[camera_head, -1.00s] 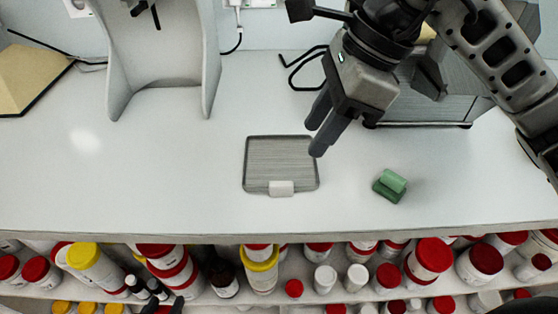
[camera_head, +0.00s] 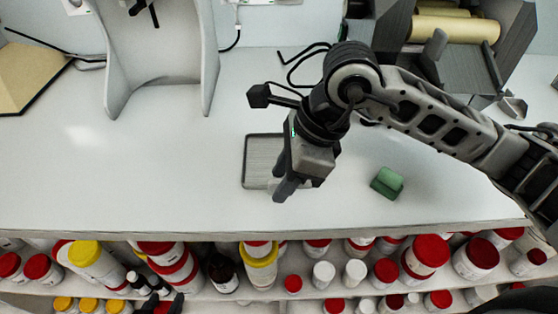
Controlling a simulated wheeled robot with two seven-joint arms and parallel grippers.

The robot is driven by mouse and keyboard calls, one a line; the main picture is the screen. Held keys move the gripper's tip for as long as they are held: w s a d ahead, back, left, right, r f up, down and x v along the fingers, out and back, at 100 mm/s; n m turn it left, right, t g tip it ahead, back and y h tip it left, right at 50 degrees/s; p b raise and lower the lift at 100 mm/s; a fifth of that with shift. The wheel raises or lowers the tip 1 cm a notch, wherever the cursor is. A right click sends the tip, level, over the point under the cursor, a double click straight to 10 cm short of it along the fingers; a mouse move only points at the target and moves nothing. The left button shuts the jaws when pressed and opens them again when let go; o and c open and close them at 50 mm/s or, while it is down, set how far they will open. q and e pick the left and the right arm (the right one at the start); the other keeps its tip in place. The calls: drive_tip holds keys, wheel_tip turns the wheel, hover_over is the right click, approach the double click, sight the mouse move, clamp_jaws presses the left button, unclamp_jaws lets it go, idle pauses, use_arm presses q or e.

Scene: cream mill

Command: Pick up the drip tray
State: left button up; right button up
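The drip tray (camera_head: 257,158) is a flat grey ribbed plate with a dark rim, lying on the white counter. Its right part and most of the white tab on its front edge are hidden behind my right gripper (camera_head: 284,190). That gripper points down at the tray's front right, by the tab. Its fingers overlap in this view, so their gap and any contact with the tab do not show. Dark fingertips of my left gripper (camera_head: 160,305) show at the bottom edge, apart and with nothing seen between them, in front of the bottle shelf.
A green block (camera_head: 387,182) lies on the counter right of the tray. A grey machine with cream rollers (camera_head: 455,29) stands at the back right, a light grey stand (camera_head: 160,70) at the back left. Bottles (camera_head: 425,252) fill the shelf below the front edge.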

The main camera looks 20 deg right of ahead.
clamp_jaws()
drive_tip(key=shift+r, duration=0.1)
